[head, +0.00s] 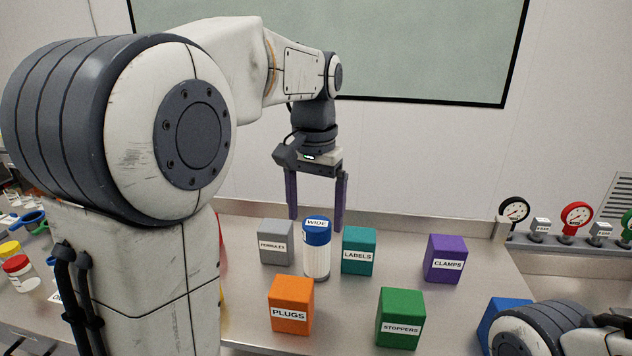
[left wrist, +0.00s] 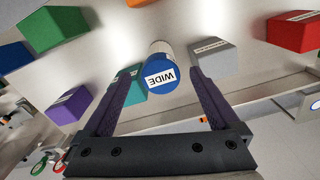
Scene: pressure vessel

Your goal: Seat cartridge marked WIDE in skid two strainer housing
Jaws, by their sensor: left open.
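The cartridge marked WIDE (head: 316,257) stands upright on the steel bench, with a blue cap and a white ribbed body. Its blue labelled cap (left wrist: 158,76) also shows in the left wrist view, between and beyond the finger tips. My left gripper (head: 317,222) points down just above and behind the cartridge, open and empty, with its two purple fingers spread to either side of the cap. My right gripper is not visible; only part of my right arm shows at the lower right. I see no strainer housing that I can identify.
Boxes crowd the cartridge: grey FERRULES (head: 276,243), teal LABELS (head: 358,251), orange PLUGS (head: 291,304) and green STOPPERS (head: 400,317). Purple CLAMPS (head: 445,259) stands farther right. Gauges (head: 577,216) line the right back. Bench space between LABELS and CLAMPS is clear.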

